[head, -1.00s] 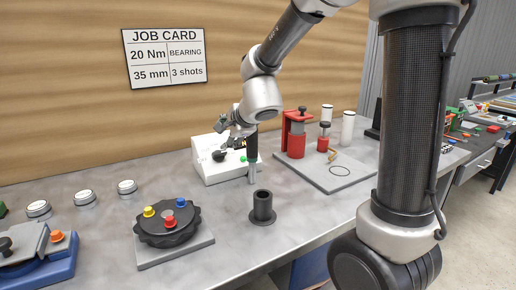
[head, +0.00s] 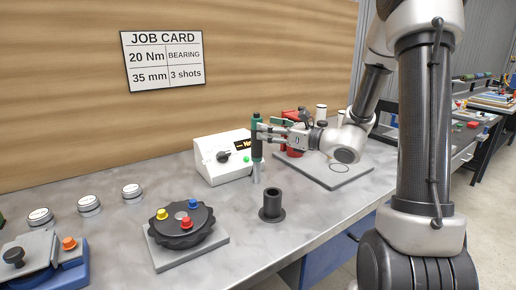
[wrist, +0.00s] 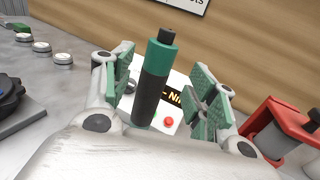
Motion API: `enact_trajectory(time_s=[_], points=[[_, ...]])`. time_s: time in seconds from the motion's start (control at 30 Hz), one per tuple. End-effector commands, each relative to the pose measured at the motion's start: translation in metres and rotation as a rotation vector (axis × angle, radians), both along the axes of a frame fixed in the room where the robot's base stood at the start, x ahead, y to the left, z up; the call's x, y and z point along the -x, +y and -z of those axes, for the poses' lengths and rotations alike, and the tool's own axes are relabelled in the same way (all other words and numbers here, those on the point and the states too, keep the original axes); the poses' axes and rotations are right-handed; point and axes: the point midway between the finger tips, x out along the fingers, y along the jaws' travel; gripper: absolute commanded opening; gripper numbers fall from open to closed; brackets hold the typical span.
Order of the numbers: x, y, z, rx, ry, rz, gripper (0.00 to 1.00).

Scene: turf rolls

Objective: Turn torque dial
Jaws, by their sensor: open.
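An upright torque tool (head: 257,140) with a green sleeve, dark grip and black top cap stands on a grey post. My gripper (head: 262,133) reaches it from the right. In the wrist view the tool (wrist: 154,85) stands between my gripper's (wrist: 160,92) open green-padded jaws, with a gap on each side visible. Behind it is a white box (head: 210,168) with a black knob (head: 224,157), a green button and a display reading partly "Nm". I cannot tell whether the torque dial is this knob or the tool's cap. The tool hides part of the box.
A black turntable (head: 181,232) with coloured knobs sits front left, and a dark flanged sleeve (head: 272,206) stands in front of the tool. A red press (head: 293,150) is behind my wrist on a grey plate. A job card (head: 163,60) on the wall reads 20 Nm.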

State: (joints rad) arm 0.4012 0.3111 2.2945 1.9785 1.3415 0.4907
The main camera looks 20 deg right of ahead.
Motion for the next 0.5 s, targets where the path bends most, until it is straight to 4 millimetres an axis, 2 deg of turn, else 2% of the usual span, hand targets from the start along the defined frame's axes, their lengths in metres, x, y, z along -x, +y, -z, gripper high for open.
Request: enact_trajectory(time_s=[0.3,0.5], points=[[-0.033,0.032,0.0,0.002,-0.001,-0.003,0.58],[-0.037,0.035,0.0,0.004,0.0,-0.001,0.58]])
